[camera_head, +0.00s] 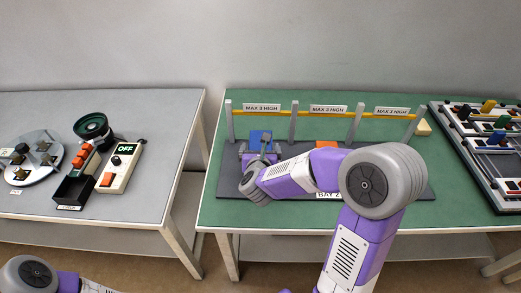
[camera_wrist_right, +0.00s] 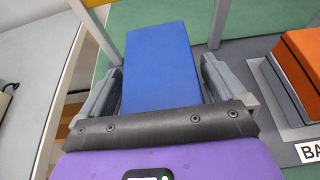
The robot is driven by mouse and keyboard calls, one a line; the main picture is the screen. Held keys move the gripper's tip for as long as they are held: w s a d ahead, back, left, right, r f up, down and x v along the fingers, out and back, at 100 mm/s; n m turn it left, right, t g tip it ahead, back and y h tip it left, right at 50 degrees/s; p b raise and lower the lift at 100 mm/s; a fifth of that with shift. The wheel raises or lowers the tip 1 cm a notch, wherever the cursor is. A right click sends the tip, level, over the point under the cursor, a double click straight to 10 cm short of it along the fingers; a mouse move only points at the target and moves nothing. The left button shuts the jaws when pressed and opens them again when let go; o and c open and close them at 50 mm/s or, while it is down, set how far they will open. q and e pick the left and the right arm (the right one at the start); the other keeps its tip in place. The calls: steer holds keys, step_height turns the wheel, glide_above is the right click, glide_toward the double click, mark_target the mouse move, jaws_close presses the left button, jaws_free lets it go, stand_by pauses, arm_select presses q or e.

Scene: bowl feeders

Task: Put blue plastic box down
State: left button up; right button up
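The blue plastic box (camera_head: 260,137) is at the left bay of the dark rack base (camera_head: 420,188) on the green table. In the right wrist view the box (camera_wrist_right: 160,65) lies between the two grey fingers of my right gripper (camera_wrist_right: 160,92). The fingers sit close along both its sides, with no clear gap. The right gripper (camera_head: 259,158) reaches the box from the front in the head view. My arm hides the box's lower part, so I cannot tell whether it touches the base. My left gripper is out of view; only part of its arm shows at bottom left.
Grey posts carry a yellow bar (camera_head: 376,113) with height signs behind the bays. An orange box (camera_head: 327,144) stands in the middle bay, and it also shows in the wrist view (camera_wrist_right: 303,68).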

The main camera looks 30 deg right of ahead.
steer(key=shift+r, duration=0.15)
steer(key=shift+s+a+r+p, duration=0.2)
steer(key=shift+s+r+p, duration=0.05)
steer(key=shift+p, duration=0.1)
steer(key=b+v, duration=0.2)
steer(key=v, duration=0.9)
steer(key=shift+b, duration=0.3)
steer(key=shift+s, duration=0.15)
